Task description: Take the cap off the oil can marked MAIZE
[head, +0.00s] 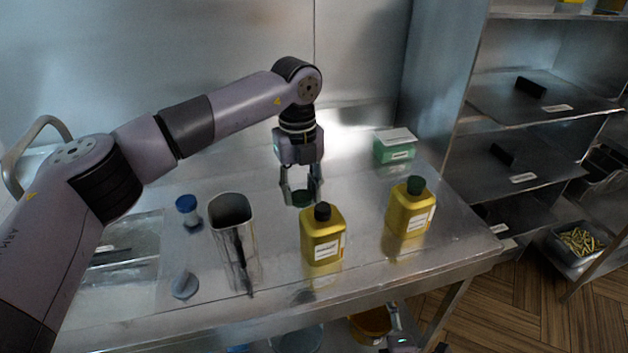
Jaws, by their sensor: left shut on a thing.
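Two yellow oil cans stand upright on the steel table. The nearer can (322,248) has a dark top (322,211), and the other can (409,218), to its right, has a dark green cap (416,185). Both have white labels, too small for me to read, so I cannot tell which is MAIZE. My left gripper (301,192) is shut on a small dark green round piece (302,199) that looks like a cap, behind and left of the nearer can. My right gripper (394,318) seems to show in part at the bottom edge, below the tabletop; its jaws are unclear.
A tall metal holder (231,213) with a dark utensil stands left of the cans. A blue-capped small bottle (187,209) and a grey round piece (184,285) are further left. A green box (394,148) is at the back right. Steel shelves (540,95) stand at the right.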

